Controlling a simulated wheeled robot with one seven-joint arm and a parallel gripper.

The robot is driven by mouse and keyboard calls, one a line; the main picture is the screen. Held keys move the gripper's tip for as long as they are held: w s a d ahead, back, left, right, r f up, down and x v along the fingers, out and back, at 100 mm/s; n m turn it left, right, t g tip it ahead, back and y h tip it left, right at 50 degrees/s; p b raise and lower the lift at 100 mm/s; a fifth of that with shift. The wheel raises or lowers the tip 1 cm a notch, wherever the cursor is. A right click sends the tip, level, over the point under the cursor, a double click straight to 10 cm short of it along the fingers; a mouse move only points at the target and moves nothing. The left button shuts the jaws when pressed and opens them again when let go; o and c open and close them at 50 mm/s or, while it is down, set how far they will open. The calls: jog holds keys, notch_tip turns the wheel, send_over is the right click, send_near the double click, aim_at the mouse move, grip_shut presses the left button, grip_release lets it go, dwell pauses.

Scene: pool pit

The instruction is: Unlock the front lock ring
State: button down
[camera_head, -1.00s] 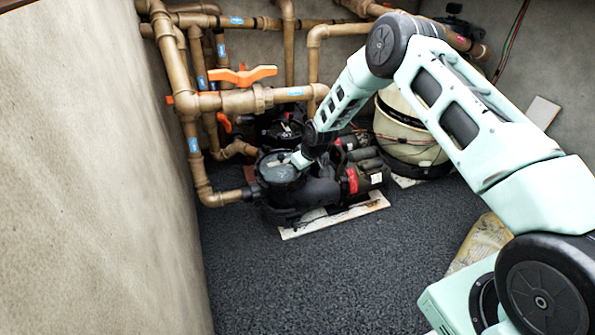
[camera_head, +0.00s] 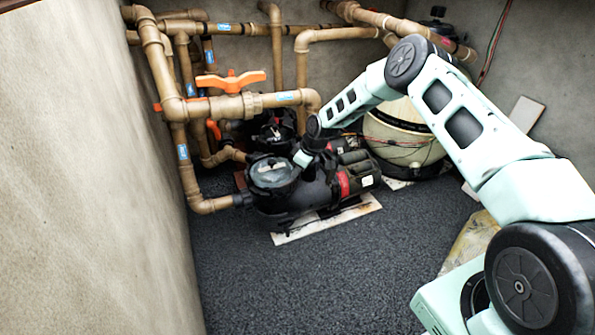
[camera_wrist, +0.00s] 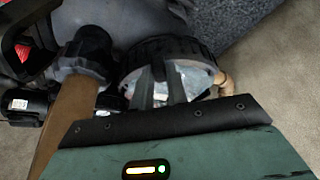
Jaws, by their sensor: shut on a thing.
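The front lock ring (camera_head: 272,172) is a black ridged ring around a clear round lid on top of the front black pump (camera_head: 310,192). In the wrist view the ring (camera_wrist: 160,48) fills the upper middle, with the pale lid inside it. My gripper (camera_head: 298,161) is at the ring's right, far side in the head view. In the wrist view its two dark fingers (camera_wrist: 160,86) reach over the ring and lid, close together and shut on the ring. The exact contact is hard to see, and part of the ring is hidden behind the fingers.
Brown pipes with an orange-handled valve (camera_head: 230,82) rise to the left and behind the pump. A second black pump (camera_head: 272,132) stands behind. A cream tank (camera_head: 405,130) is at the back right. Dark gravel floor (camera_head: 300,275) lies open in front, beside the left wall (camera_head: 85,180).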

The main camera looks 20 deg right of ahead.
jog(key=shift+d, duration=0.15)
jog(key=c, duration=1.4)
grip_release()
jog(key=shift+f, duration=0.1)
jog(key=p+v, duration=0.6)
jog(key=v, duration=1.1)
jog(key=shift+r, duration=0.2)
